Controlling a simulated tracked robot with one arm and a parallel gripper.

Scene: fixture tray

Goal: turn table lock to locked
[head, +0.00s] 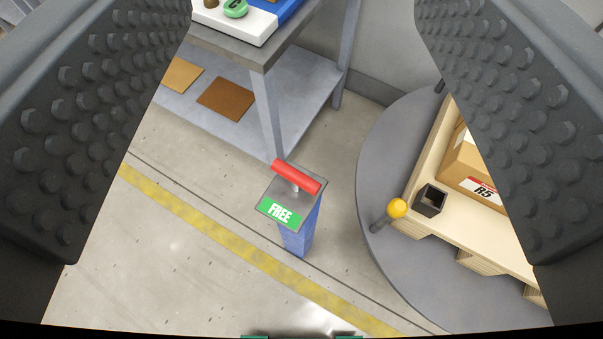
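The table lock is a blue post (300,238) with a grey top plate and a red T-shaped handle (296,177) lying across it. A green label (281,212) on its top reads "FREE". It stands on the floor near the middle of the head view. My gripper (305,250) has two dark, studded fingers at the left and right edges of the view, spread wide apart. It is open, and nothing is between the fingers at close range. The lock shows in the gap between them, apart from both.
A round grey table (378,174) stands right of the lock, with a yellow-knobbed peg (396,208), a small dark square holder (430,200) and a cardboard box (474,163) on a pallet. A grey shelf bench (228,51) stands behind. Floor with a yellow line (205,210) is clear at left.

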